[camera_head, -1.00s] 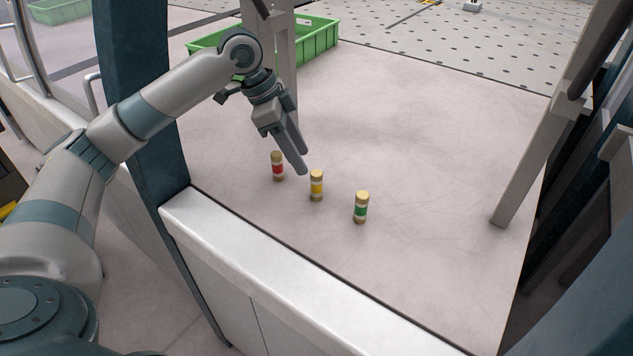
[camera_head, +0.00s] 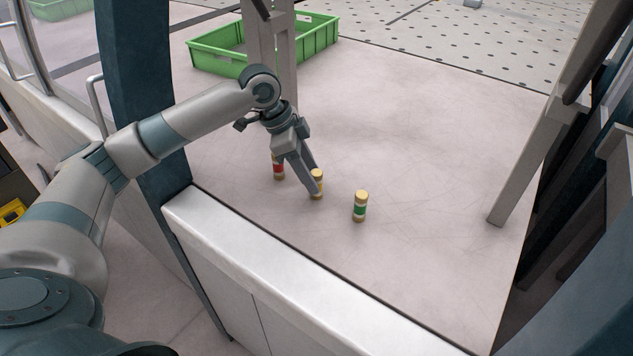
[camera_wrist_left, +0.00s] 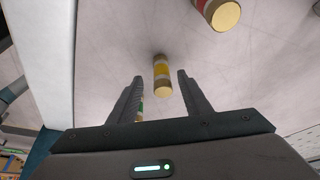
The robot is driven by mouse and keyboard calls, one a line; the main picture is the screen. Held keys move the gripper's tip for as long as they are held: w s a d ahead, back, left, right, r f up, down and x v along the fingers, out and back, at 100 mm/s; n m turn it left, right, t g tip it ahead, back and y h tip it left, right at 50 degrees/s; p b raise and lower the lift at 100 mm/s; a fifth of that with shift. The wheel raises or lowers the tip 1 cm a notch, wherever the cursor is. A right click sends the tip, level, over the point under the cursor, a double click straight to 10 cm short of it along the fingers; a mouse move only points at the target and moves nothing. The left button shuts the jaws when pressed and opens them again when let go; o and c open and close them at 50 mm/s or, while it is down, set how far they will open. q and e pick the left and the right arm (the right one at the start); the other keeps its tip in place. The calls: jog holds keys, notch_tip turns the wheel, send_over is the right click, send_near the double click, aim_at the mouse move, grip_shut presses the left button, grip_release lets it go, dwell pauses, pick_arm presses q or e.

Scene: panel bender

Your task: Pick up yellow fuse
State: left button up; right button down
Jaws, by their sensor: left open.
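The yellow fuse (camera_head: 317,184) is a small upright cylinder with tan caps and a yellow band, standing on the pale table between the red and green fuses. My left gripper (camera_head: 314,180) is right at it, with one finger partly in front of the fuse. In the left wrist view the yellow fuse (camera_wrist_left: 162,74) shows between and just beyond the two open fingers of my left gripper (camera_wrist_left: 160,85). The fingers look apart from it. My right gripper does not show.
The red fuse (camera_head: 278,168) stands to the left, partly behind my left gripper. The green fuse (camera_head: 360,206) stands to the right. A green crate (camera_head: 220,62) and a grey post (camera_head: 284,70) are at the back.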

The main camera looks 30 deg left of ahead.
pick_arm(q)
jog(key=shift+p+x, duration=0.5)
jog(key=shift+x, duration=1.25)
jog(key=shift+a, duration=0.15)
grip_shut()
